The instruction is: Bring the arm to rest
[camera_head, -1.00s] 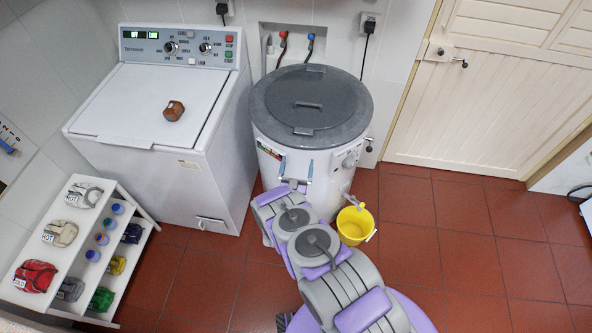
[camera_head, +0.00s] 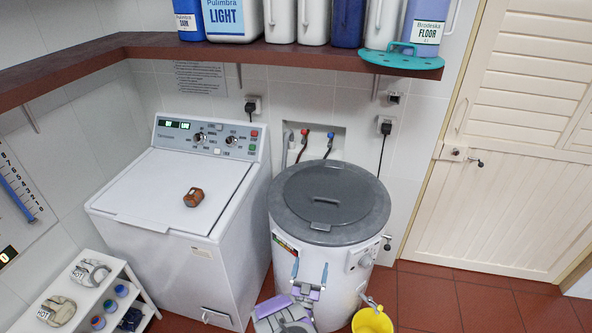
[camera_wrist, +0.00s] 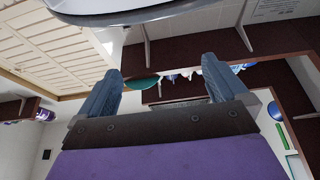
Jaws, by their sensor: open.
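My gripper (camera_head: 310,275) is at the lower middle of the head view, in front of the white round washer's body. Its two grey fingers point up and stand apart. In the wrist view my gripper (camera_wrist: 163,92) shows two blue-grey fingers spread wide with nothing between them. The rest of my arm is mostly below the head view's lower edge.
The round washer (camera_head: 375,255) has a grey lid (camera_head: 325,200). A white top-loading washer (camera_head: 135,210) with a brown nut-shaped object (camera_head: 194,197) stands left. A yellow bucket (camera_head: 372,321) sits right of my arm. A brown shelf (camera_head: 150,52) holds several bottles. Red floor (camera_head: 425,300) is clear at right.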

